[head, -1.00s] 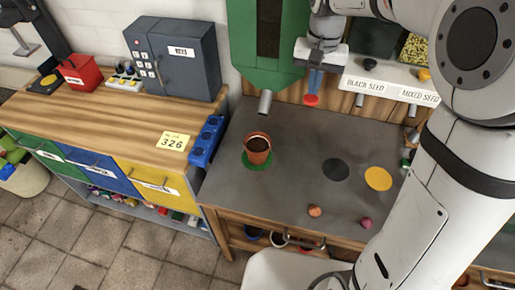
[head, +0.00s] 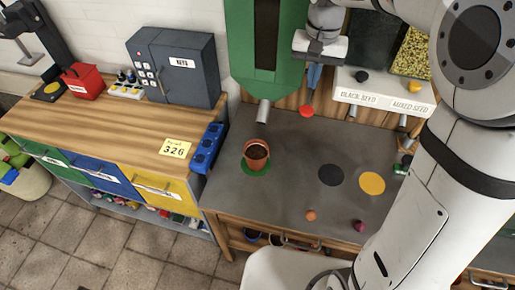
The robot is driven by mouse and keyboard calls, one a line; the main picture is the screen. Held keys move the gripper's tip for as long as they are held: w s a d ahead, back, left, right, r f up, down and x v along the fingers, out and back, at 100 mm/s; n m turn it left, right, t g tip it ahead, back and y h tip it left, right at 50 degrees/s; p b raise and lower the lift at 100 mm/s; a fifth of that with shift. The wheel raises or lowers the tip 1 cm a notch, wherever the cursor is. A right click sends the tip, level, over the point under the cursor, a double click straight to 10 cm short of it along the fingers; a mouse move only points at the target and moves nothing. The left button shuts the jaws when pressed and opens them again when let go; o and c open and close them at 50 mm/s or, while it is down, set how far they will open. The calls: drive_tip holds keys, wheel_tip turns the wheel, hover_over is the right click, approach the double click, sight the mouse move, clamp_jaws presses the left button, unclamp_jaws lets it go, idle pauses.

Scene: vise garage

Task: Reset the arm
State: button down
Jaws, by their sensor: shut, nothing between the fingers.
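My gripper (head: 309,92) hangs in the upper middle of the head view, fingers pointing down. It is shut and empty. It is above the back of the grey workbench top (head: 290,190), left of the seed dispensers. A red disc-shaped thing (head: 306,110) shows just below the fingertips; I cannot tell if it touches them. My arm comes in from the right and covers the right part of the bench.
A terracotta pot (head: 256,152) of dark soil stands on a green disc. Black (head: 331,175) and yellow (head: 372,183) discs, an orange ball (head: 310,215) and a magenta ball (head: 359,226) lie on the bench. The green hopper (head: 265,50) is close left of my gripper.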

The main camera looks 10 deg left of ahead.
drive_tip(key=s+d+f+t+b, duration=0.1)
drive_tip(key=s+d+f+b, duration=0.1)
drive_tip(key=s+d, duration=0.5)
drive_tip(key=s+d+f+t+b, duration=0.2)
drive_tip(key=s+d, duration=0.5)
drive_tip(key=s, duration=0.5)
drive_tip(key=shift+s+f, duration=0.4)
drive_tip(key=shift+f, duration=0.35)
